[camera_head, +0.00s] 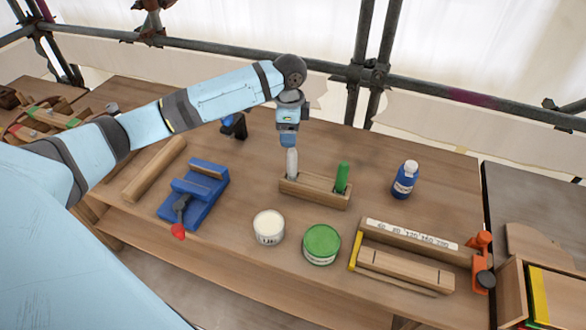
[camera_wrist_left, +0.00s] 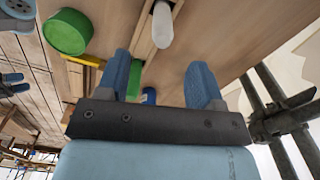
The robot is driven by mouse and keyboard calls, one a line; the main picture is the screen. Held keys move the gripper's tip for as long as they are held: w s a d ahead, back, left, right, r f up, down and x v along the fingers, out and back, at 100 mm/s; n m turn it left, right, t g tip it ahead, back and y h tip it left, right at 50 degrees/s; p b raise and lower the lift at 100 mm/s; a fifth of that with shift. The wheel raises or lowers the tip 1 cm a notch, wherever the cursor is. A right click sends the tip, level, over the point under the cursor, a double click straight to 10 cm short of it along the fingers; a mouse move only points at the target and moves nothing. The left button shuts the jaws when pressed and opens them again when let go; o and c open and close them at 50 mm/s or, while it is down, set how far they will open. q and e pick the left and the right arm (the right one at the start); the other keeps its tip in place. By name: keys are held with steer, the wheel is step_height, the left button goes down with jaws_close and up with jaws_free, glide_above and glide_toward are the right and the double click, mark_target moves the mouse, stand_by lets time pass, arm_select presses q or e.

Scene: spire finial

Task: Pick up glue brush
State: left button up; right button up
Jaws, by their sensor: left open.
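Two handled tools stand in a wooden holder (camera_head: 314,193) on the bench: one with a white handle (camera_head: 292,162) and one with a green handle (camera_head: 342,177). I cannot tell from their handles which is the glue brush; their lower ends are hidden in the holder. My left gripper (camera_head: 289,142) is pointed down at the top of the white handle. In the left wrist view its fingers (camera_wrist_left: 160,66) are apart, with the white handle (camera_wrist_left: 162,24) ahead of the gap and the green handle (camera_wrist_left: 134,80) partly behind one finger. Blue parts at that view's left edge look like my right gripper (camera_wrist_left: 12,84).
A white tin (camera_head: 268,227) and a green-lidded tin (camera_head: 321,244) stand in front of the holder. A blue bottle (camera_head: 405,179) is right of it. A blue vise (camera_head: 195,192) lies left, a wooden jig (camera_head: 405,269) front right. Scaffold poles (camera_head: 361,70) run behind the bench.

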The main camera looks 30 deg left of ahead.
mark_target(292, 157)
arm_select(q)
steer(key=f, duration=1)
steer(key=shift+w+d+p, duration=0.1)
steer(key=shift+w+p, duration=0.2)
steer(key=shift+p, duration=0.05)
steer(key=shift+r, duration=0.1)
steer(key=c, duration=1)
